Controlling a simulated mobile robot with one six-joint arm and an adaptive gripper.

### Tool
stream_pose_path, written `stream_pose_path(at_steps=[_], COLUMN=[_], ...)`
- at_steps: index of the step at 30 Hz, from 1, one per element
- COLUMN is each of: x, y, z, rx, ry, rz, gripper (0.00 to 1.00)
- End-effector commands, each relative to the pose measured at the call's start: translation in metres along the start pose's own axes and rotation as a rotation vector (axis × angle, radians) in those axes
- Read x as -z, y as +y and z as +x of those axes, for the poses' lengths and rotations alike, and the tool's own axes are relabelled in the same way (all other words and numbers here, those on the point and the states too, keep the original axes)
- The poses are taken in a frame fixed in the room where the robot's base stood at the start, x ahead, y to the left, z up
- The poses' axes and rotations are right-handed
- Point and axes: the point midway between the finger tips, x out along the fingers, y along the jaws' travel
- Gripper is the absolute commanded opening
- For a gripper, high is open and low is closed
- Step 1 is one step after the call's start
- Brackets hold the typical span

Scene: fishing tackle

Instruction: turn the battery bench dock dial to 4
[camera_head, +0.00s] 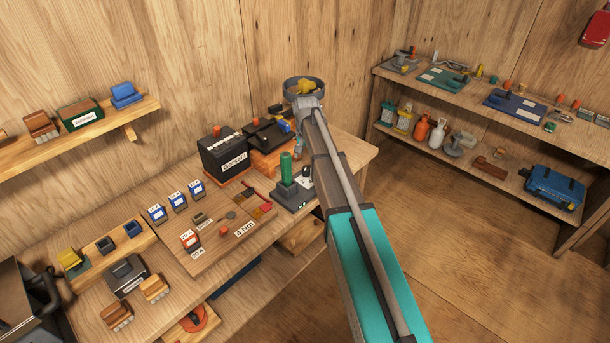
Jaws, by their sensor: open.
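The workbench (340,150) stands against the wooden wall. A grey dock (291,199) with an upright green cylinder sits near its right end. A small pale face shows on the dock beside my arm; I cannot read a dial or its setting there. A black battery (224,154) stands to the left, and a black unit on an orange base (268,137) stands behind. My arm reaches over the right end of the bench. My gripper (298,150) shows only in part, small, above and behind the dock; its jaws are open. I cannot tell whether it touches anything.
Blue boxes (178,201), an orange-marked box (190,241) and small parts lie on a wooden board on the bench. Orange blocks (154,288) lie at the front left. A wall shelf (60,140) hangs at left. A two-level rack (480,135) stands right; the floor (450,260) between is clear.

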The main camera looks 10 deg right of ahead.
Motion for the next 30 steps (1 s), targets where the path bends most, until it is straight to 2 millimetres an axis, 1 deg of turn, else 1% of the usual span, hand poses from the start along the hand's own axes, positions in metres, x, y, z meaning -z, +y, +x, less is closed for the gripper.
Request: stream_pose_path(at_steps=[1,18,24,30], x=[0.000,0.000,0.000,0.001], y=[0.000,0.001,0.001,0.001], z=[0.008,0.052,0.065,0.071], rx=[0.000,0.000,0.000,0.000], ry=[0.000,0.000,0.000,0.000], rz=[0.000,0.001,0.001,0.002], gripper=[0.79,0.79,0.79,0.79])
